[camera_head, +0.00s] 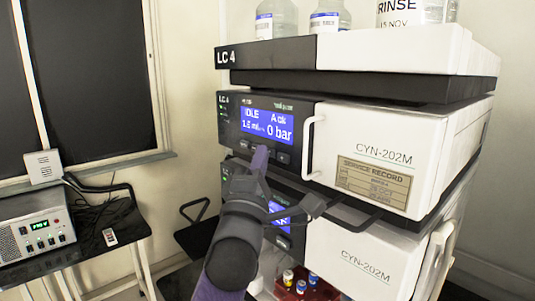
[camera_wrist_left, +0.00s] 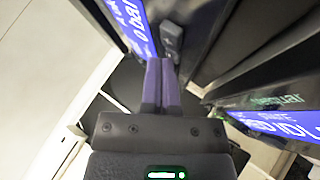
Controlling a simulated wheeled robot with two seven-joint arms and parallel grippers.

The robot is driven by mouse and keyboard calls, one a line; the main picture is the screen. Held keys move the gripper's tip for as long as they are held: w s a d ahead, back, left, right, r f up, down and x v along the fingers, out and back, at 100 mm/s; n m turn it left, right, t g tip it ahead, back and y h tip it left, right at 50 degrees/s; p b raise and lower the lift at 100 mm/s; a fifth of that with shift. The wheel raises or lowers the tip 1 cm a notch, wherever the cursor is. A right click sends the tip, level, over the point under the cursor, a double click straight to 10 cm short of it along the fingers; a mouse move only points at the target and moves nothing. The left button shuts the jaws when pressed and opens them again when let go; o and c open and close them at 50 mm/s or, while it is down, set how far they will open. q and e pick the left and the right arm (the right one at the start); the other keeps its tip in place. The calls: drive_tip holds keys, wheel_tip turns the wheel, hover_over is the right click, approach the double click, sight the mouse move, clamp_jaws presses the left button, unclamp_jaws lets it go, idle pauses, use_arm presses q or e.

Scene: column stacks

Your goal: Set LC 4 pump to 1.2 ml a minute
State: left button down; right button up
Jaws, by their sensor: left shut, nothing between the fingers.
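The LC 4 pump module (camera_head: 230,138) is the upper dark-fronted unit in the stack, under the top tray labelled LC 4. Its blue display (camera_head: 266,125) reads IDLE, ACK and 0 bar; the flow figure starts with 1, but its decimal is too small to read surely. Dark buttons (camera_head: 283,157) sit below the display. My left gripper (camera_head: 261,152) is shut and empty, its purple fingertips close below the display by the buttons. In the left wrist view the fingertips (camera_wrist_left: 162,65) point at a dark button (camera_wrist_left: 172,40); I cannot tell whether they touch. My right gripper is not in view.
A second module with a blue display (camera_head: 280,212) sits below, partly behind my gripper. A white handle (camera_head: 310,147) stands out right of the pump's panel. Bottles (camera_head: 277,20) stand on top. A red tray of vials (camera_head: 300,285) is low down. An instrument (camera_head: 36,228) stands at left.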

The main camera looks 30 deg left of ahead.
use_arm(q)
drive_tip(key=shift+s, duration=0.15)
drive_tip(key=shift+s+a, duration=0.3)
drive_tip(key=shift+s, duration=0.35)
drive_tip(key=s, duration=0.1)
drive_tip(key=s+a+p, duration=0.1)
drive_tip(key=s, duration=0.1)
drive_tip(key=s+a, duration=0.1)
drive_tip(key=shift+s+p, duration=0.3)
idle(2.4)
